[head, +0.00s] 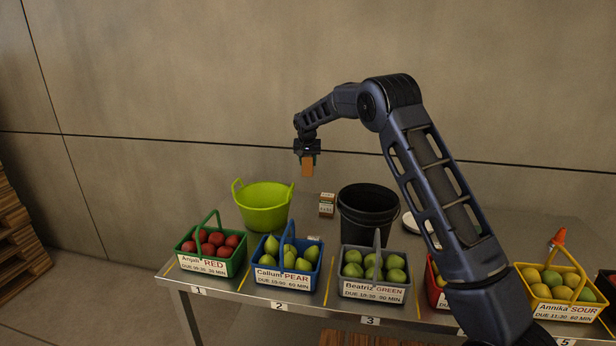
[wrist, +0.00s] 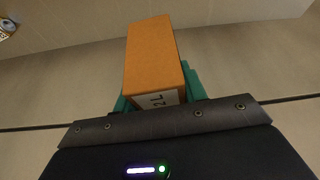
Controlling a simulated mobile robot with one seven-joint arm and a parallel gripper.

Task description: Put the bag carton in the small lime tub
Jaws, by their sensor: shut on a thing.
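My gripper (head: 307,154) is shut on an orange-brown carton (head: 307,167), held in the air above the table, just right of the lime tub. The carton (wrist: 153,58) also shows in the wrist view between green fingers (wrist: 160,92), with a white label reading "2L" on its near end. The small lime tub (head: 264,208) stands at the back left of the table, with two raised handles. No carton shows inside it, but its bottom is hidden.
A small carton (head: 327,205) stands between the lime tub and a black bucket (head: 366,212). Labelled fruit baskets, such as the green one (head: 211,262) and blue one (head: 286,276), line the front edge of the steel table (head: 315,232). A white round item (head: 412,222) lies right of the bucket.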

